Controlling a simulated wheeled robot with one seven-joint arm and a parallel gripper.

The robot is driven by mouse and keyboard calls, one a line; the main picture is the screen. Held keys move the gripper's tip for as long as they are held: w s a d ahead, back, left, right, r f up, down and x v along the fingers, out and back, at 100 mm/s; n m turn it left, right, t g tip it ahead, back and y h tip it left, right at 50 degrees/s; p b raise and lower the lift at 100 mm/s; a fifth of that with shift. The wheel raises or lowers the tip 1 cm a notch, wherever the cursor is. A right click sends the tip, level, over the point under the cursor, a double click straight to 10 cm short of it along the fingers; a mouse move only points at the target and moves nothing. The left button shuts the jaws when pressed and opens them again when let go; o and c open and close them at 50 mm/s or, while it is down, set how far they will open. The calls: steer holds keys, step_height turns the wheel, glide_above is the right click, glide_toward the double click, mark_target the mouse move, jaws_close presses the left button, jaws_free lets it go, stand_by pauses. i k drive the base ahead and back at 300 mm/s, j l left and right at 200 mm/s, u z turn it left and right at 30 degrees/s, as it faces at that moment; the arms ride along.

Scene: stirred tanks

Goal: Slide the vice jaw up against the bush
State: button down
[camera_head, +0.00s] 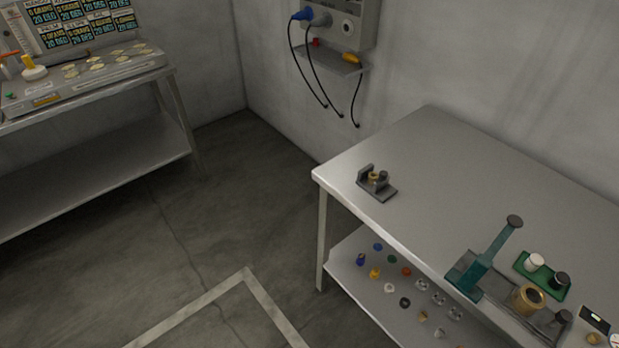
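A small dark grey vice (378,189) stands on the left end of the grey table, near its corner. A taller upright plate (364,174) rises at its left end. A small brass-coloured bush (373,176) sits on the vice beside that plate. A small dark upright piece, seemingly the jaw (383,177), stands just right of the bush. At this size I cannot tell whether the jaw and the bush touch. My gripper is not in view.
On the table (440,150), right of the vice, stand a teal lever device (485,262), a brass cup (527,298) and a green tray (543,279) with a white and a black knob. The table between is clear. Several small coloured parts lie on the shelf below.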

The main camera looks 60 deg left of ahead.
mark_target(384, 177)
steer(key=u, duration=1.65)
steer(key=i+j+z, duration=0.15)
steer(key=i, duration=0.35)
steer(key=i+j+z, duration=0.1)
steer(key=i+j, duration=0.3)
steer(key=i, duration=0.1)
